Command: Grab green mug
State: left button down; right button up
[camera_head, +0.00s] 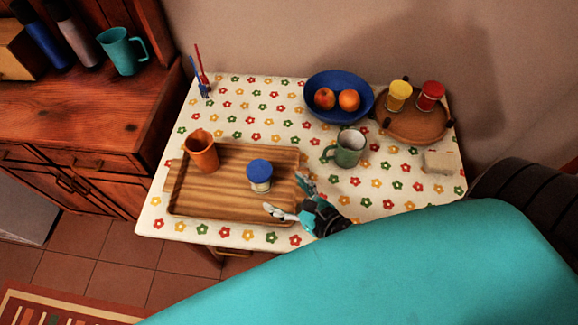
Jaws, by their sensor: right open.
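A green mug (349,149) stands upright on the flowered tablecloth (380,205), to the right of the wooden tray and below the blue bowl. Its handle points left. My right gripper (286,196) is open and empty, over the tray's right front corner. It is below and to the left of the green mug and apart from it. A teal mug (122,52) stands on the dark wood cabinet at the upper left. My left gripper does not show.
The wooden tray (205,212) holds an orange mug (201,152) and a blue-lidded jar (259,175). A blue bowl (329,83) of fruit stands behind the green mug. A round brown tray (418,127) holds yellow and red jars. A pale block (441,162) lies at right.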

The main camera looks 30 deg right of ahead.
aim_at(349, 147)
jog(key=z, duration=1.4)
